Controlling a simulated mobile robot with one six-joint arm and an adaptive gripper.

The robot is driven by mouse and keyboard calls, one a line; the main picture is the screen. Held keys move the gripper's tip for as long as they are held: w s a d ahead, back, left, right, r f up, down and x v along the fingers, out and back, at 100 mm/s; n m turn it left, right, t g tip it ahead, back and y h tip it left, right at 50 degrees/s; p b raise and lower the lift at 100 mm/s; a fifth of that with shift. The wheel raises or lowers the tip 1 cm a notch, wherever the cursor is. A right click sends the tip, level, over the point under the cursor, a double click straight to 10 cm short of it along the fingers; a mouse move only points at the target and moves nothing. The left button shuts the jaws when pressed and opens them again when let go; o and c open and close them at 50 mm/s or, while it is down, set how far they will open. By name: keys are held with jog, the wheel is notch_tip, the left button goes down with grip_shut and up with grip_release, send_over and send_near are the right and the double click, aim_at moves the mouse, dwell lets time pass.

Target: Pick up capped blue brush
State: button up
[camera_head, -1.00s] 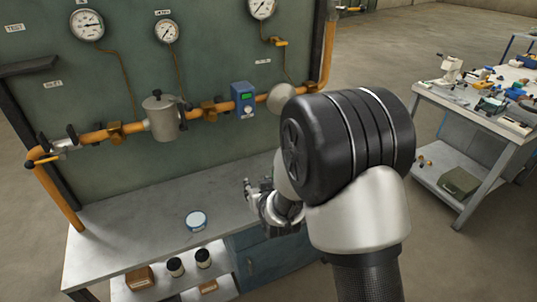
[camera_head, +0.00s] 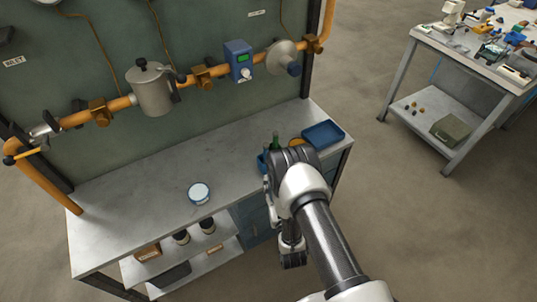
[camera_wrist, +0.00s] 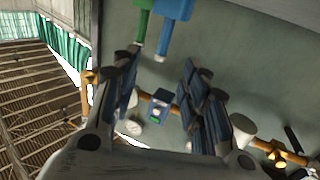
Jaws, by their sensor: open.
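A blue, brush-like item (camera_wrist: 172,22) with a wide body and narrower stem shows at the top of the wrist view, which looks upside down. It is probably the capped blue brush, but no cap can be made out. A similar green item (camera_wrist: 143,22) is close beside it. In the head view a green neck (camera_head: 276,142) stands behind my arm, with a bit of blue (camera_head: 262,162) beside it. My gripper (camera_wrist: 162,75) is open and empty, its dark pads spread apart. The blue item lies beyond the fingertips, apart from them.
The bench (camera_head: 150,190) holds a blue-white round tin (camera_head: 199,193) and, at its right end, a blue tray (camera_head: 323,134). An orange pipe (camera_head: 110,110) with valves and a blue meter (camera_head: 239,60) runs above. A cluttered table (camera_head: 470,60) stands at right.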

jog(key=b, duration=0.2)
send_near(266, 150)
jog(key=w+f, duration=0.2)
jog(key=w, duration=0.3)
jog(key=shift+a+r+b+x, duration=0.15)
jog(key=shift+b+x, duration=0.1)
jog(key=shift+x, duration=0.8)
jog(key=shift+a+r+b+x, duration=0.1)
jog(key=shift+a+b+x, duration=0.15)
jog(key=shift+x, duration=0.8)
jog(key=shift+a+r+b+x, duration=0.1)
jog(key=shift+b+x, duration=0.15)
jog(key=shift+x, duration=0.75)
jog(key=shift+s, duration=0.1)
jog(key=shift+c, duration=0.3)
grip_shut()
